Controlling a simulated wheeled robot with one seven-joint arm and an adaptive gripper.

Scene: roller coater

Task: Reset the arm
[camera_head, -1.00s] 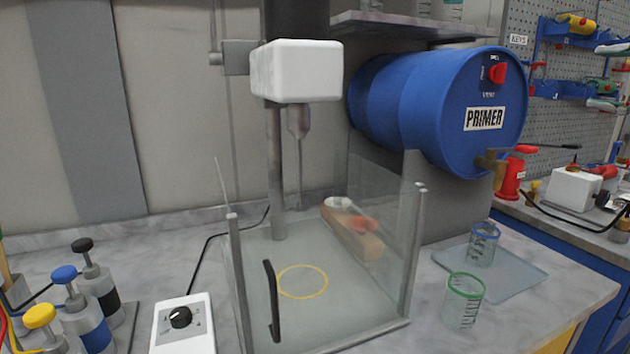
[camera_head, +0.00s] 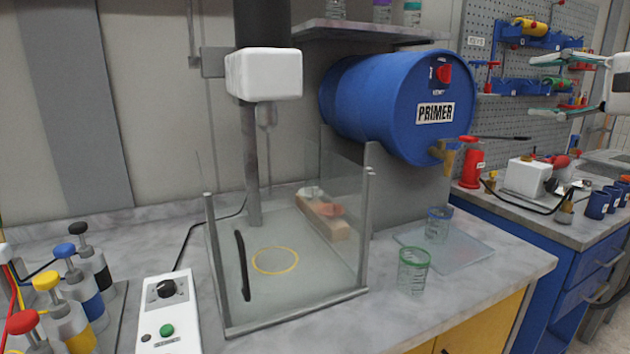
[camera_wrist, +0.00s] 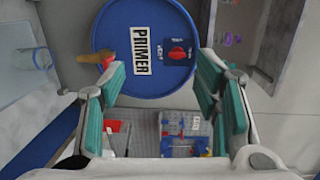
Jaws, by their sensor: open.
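My gripper (camera_head: 550,87) is at the right edge of the head view, in front of the pegboard. Its two teal-padded fingers point left and are spread apart, with nothing between them. In the wrist view my gripper (camera_wrist: 162,70) is also open and empty, with one finger at each side. The blue primer drum (camera_wrist: 145,45) shows beyond the fingers in that view, its label turned sideways. Most of my arm is outside the head view.
The primer drum (camera_head: 395,105) lies left of my gripper. A clear-walled mixer enclosure (camera_head: 290,313) stands on the marble counter beside a control box (camera_head: 168,318). Two clear cups (camera_head: 413,272) (camera_head: 437,225) stand at right. Several pump bottles (camera_head: 82,290) stand at left.

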